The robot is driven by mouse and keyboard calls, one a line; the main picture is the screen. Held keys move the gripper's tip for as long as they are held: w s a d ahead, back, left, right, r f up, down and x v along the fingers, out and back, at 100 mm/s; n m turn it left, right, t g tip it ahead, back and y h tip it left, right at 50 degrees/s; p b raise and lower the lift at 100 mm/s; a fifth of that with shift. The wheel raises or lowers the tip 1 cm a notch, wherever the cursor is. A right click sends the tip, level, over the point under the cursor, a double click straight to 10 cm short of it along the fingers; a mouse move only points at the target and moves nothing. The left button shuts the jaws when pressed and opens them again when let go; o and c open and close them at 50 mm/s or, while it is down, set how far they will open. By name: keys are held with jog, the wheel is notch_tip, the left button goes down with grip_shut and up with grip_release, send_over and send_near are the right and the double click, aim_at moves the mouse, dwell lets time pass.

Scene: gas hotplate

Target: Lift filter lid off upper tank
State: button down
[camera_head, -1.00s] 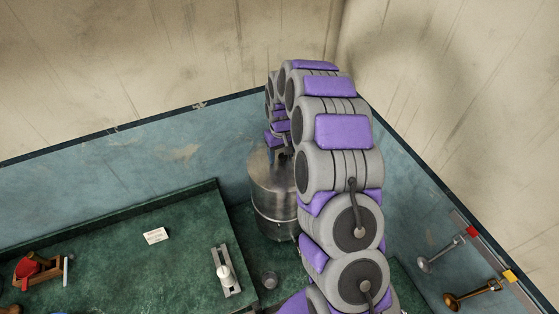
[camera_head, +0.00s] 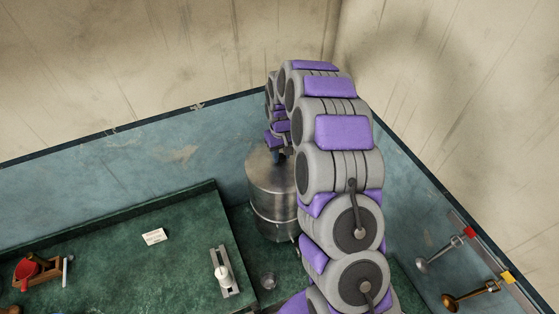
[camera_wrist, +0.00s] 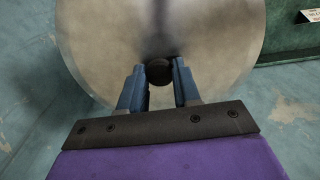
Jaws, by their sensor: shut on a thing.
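The upper tank (camera_head: 270,196) is a steel cylinder standing in the corner of the green counter, partly hidden behind my arm. Its round metal filter lid (camera_wrist: 215,50) fills the upper part of the wrist view. A dark round knob (camera_wrist: 159,72) stands at the lid's middle. My gripper (camera_wrist: 159,78) is shut on the knob, with one blue finger on each side of it. In the head view my gripper (camera_head: 276,153) is over the top of the tank and mostly hidden by the arm. I cannot tell whether the lid sits on the tank or is raised.
A lever fitting (camera_head: 222,272), a white card (camera_head: 154,236) and a wooden box with red things (camera_head: 38,270) are to the left. The back wall is close behind the tank.

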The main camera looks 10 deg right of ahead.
aim_at(280, 156)
jog(key=shift+d+r, duration=0.1)
jog(key=shift+d, duration=0.1)
jog(key=shift+a+r, duration=0.1)
jog(key=shift+r, duration=0.45)
jog(key=shift+a+r+b, duration=0.2)
jog(key=shift+r+b, duration=0.1)
jog(key=shift+r, duration=0.2)
jog(key=shift+a+r+b, duration=0.15)
jog(key=shift+r+b, duration=0.15)
jog(key=shift+r, duration=0.2)
jog(key=s+a+r+b, duration=0.2)
jog(key=s+a+r, duration=0.2)
jog(key=s+a, duration=0.6)
jog(key=shift+s+a+r+b, duration=0.3)
jog(key=shift+a+r, duration=0.1)
jog(key=shift+a, duration=0.55)
